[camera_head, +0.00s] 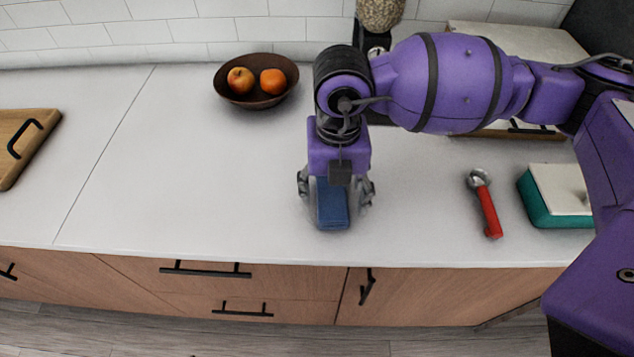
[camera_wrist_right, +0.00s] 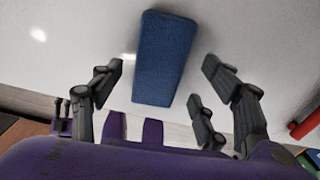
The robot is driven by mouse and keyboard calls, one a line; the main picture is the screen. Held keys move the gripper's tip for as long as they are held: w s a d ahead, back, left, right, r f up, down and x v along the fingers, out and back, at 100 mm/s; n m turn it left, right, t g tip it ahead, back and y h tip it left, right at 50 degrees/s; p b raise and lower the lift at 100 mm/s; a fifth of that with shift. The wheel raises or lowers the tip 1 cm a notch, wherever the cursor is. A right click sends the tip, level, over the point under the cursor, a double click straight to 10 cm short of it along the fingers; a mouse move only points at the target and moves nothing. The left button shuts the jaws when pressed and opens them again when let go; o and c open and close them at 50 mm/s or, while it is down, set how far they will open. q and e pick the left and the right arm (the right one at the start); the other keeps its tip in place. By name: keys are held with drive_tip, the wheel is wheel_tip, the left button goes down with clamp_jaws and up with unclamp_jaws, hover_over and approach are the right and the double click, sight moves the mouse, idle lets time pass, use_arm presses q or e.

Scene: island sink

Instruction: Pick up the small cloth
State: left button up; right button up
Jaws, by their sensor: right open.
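The small cloth (camera_head: 332,204) is a blue folded rectangle lying on the white counter near its front edge. It also shows in the right wrist view (camera_wrist_right: 163,60), at the top between the fingers. My right gripper (camera_head: 336,196) points down over the cloth, with a finger at each side of it. In the right wrist view my right gripper (camera_wrist_right: 165,80) is open, with visible gaps between its fingers and the cloth. Its exact height above the counter is hard to tell. My left gripper is not in view.
A brown bowl (camera_head: 256,97) with fruit stands at the back. An ice cream scoop (camera_head: 486,205) with a red handle and a teal box with a white lid (camera_head: 560,190) lie to the right. A wooden board (camera_head: 22,150) lies at far left. The counter left of the cloth is clear.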

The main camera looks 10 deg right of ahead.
drive_tip(key=shift+s+f, duration=0.1)
drive_tip(key=shift+f, duration=1)
drive_tip(key=c, duration=1.2)
drive_tip(key=shift+r, duration=0.15)
